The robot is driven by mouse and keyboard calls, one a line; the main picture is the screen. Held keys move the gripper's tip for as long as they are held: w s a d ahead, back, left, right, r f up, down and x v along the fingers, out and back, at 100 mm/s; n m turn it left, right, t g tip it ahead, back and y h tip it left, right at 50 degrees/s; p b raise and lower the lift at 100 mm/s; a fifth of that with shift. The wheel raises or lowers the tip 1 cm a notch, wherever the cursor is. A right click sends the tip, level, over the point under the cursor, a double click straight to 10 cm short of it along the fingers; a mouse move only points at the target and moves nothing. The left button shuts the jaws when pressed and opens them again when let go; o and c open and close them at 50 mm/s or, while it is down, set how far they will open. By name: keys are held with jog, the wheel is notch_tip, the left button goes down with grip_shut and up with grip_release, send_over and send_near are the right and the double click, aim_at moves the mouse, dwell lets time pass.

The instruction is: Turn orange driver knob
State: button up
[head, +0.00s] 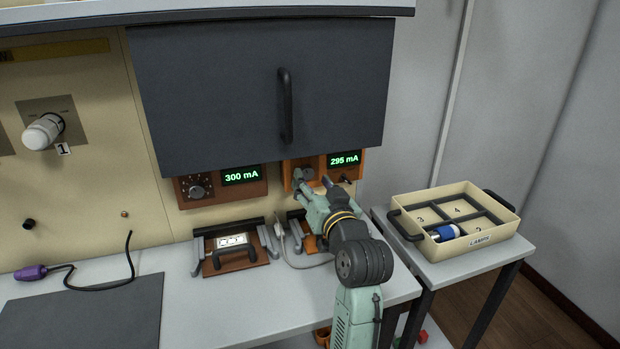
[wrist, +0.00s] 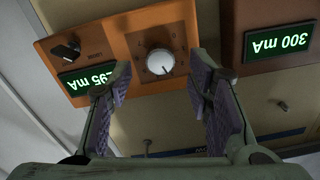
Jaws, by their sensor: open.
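The orange driver (head: 318,163) is the right-hand panel below the dark cabinet, with a green display reading 295 mA. In the wrist view, which is upside down, its orange face (wrist: 115,42) carries a round pale knob (wrist: 160,62) with tick marks around it. The knob is partly hidden in the head view. My gripper (head: 309,187) is in front of the driver. In the wrist view my gripper (wrist: 160,76) is open, with the knob between its two fingers as seen from there. I see no finger touching the knob.
A black toggle (wrist: 66,48) sits beside the driver's display. A brown driver (head: 196,190) reading 300 mA is to the left. The dark cabinet (head: 220,90) overhangs both drivers. A fixture with a handle (head: 235,256) stands on the bench below. A lamp tray (head: 490,240) is at right.

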jog(key=v, duration=0.9)
jog(key=shift+s, duration=0.1)
dwell(0.3)
